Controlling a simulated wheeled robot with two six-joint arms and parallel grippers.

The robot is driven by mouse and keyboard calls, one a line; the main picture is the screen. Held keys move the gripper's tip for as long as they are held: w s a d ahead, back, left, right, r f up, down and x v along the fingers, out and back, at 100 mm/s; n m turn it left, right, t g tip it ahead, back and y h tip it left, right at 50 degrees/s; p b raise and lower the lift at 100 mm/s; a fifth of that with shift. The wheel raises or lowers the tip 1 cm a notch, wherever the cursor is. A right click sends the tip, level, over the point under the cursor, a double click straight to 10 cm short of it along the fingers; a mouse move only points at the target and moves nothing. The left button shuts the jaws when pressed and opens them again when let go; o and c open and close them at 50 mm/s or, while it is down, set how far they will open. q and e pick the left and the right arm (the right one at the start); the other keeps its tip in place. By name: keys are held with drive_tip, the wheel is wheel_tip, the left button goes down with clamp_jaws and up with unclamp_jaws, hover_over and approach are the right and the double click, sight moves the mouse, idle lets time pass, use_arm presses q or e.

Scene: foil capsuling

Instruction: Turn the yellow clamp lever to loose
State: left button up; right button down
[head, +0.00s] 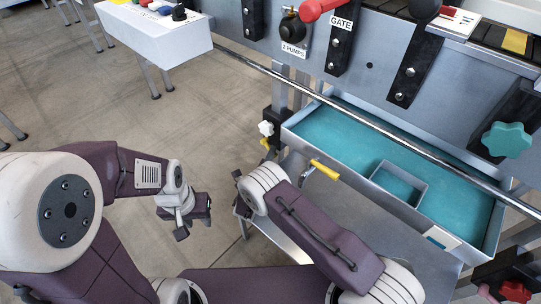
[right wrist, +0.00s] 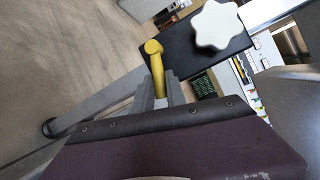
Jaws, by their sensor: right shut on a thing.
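The yellow clamp lever (right wrist: 156,62) stands up between the fingers of my right gripper (right wrist: 161,96) in the right wrist view. The fingers are shut on its lower part, and its rounded end sticks out beyond them. The lever is beside a black block (right wrist: 195,50) with a white star knob (right wrist: 217,25). In the head view only a small yellow piece of the lever (head: 265,144) shows below the white knob (head: 266,128); my right wrist hides the fingers. My left gripper (head: 172,223) hangs open and empty over the floor at left.
A teal-lined tray (head: 340,140) hangs under the machine's front rail, with another yellow handle (head: 325,170) on its near side. A grey shelf (head: 300,232) lies below. A white box (head: 155,38) with coloured items stands at upper left. Floor (head: 150,125) is clear around my left gripper.

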drive_tip(key=shift+f, duration=0.15)
drive_tip(key=c, duration=1.3)
unclamp_jaws()
drive_tip(key=shift+c, duration=0.2)
drive_tip(key=p+v, duration=0.4)
drive_tip(key=v, duration=0.4)
drive_tip(key=shift+s+a, duration=0.15)
drive_tip(key=shift+s, duration=0.05)
drive_tip(key=shift+s+a, duration=0.1)
drive_tip(key=shift+s, duration=0.2)
